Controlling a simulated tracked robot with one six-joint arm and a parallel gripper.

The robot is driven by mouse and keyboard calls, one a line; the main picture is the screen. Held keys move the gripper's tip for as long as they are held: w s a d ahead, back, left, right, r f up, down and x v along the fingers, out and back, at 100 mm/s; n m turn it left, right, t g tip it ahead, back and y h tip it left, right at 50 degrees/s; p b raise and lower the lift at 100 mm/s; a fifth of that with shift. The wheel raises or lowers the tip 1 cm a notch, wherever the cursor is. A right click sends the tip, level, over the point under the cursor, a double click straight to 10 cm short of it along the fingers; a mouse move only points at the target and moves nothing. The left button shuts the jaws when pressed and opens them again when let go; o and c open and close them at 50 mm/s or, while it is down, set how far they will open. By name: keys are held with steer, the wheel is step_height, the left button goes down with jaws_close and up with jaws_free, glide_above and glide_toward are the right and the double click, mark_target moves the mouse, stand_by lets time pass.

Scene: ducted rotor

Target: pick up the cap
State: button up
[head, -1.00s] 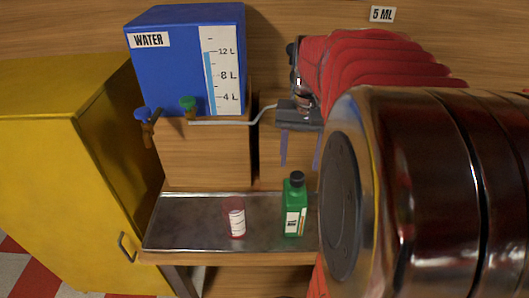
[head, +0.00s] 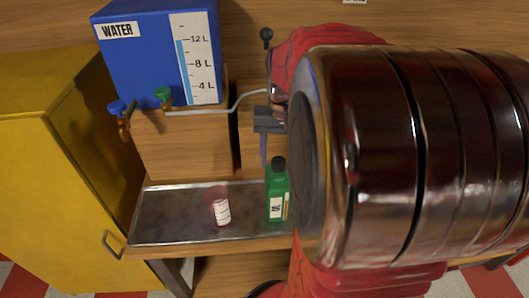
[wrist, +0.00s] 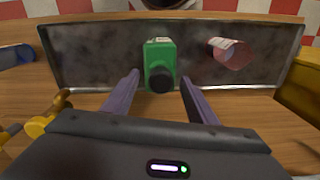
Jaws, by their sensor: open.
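My gripper (wrist: 160,78) is open, one finger on each side of the cap, with gaps on both sides. In the head view my gripper (head: 264,163) points down just above and beside the cap, and its right finger is hidden. Whether the fingers reach cap height is unclear.
A blue water tank (head: 145,60) with taps sits on a wooden block behind. A yellow cabinet (head: 50,180) stands at left.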

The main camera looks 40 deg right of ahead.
mark_target(279, 160)
steer(key=c, duration=1.1)
steer(key=shift+r, duration=0.1)
step_height(279, 160, up, 10)
stand_by(0.4)
stand_by(0.4)
